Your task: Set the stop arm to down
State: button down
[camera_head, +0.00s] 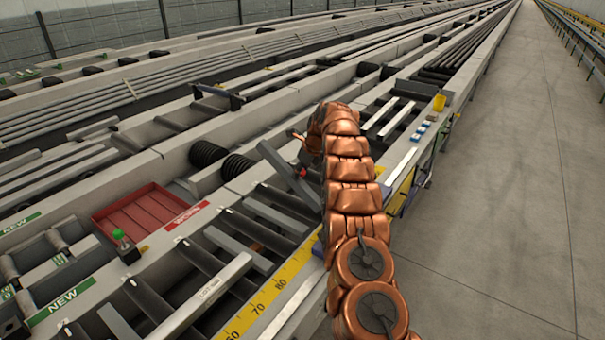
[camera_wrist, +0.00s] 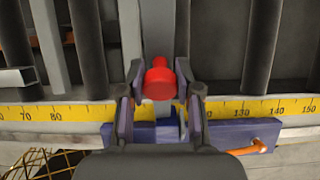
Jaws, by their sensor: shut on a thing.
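The stop arm (camera_head: 282,168) is a flat grey bar with a red knob (camera_head: 303,172). In the head view it slants across the dark rollers, and its far end looks raised above them. In the wrist view the grey bar (camera_wrist: 155,30) runs up the picture from the red knob (camera_wrist: 160,85). My gripper (camera_wrist: 160,75) has a finger on each side of the knob and is shut on it. A blue block (camera_wrist: 240,132) lies at the near edge, by the fingers.
A yellow ruler (camera_head: 262,309) runs along the table's near edge. Dark rollers (camera_wrist: 260,45) lie behind it. A red tray (camera_head: 140,213) and a green-topped button (camera_head: 123,240) stand at left. A yellow cup (camera_head: 439,102) stands farther along. The floor at right (camera_head: 500,200) is clear.

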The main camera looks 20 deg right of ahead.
jog(key=shift+w+a+f+g+b, duration=0.1)
jog(key=shift+w+f+g+b, duration=0.1)
jog(key=shift+f+g+b, duration=0.15)
dwell(0.3)
dwell(0.4)
jog(key=c, duration=0.8)
grip_release()
jog(key=shift+r, duration=0.1)
jog(key=v, duration=0.6)
jog(key=shift+r, duration=0.35)
jog(key=shift+s+r, duration=0.15)
jog(key=shift+r, duration=0.1)
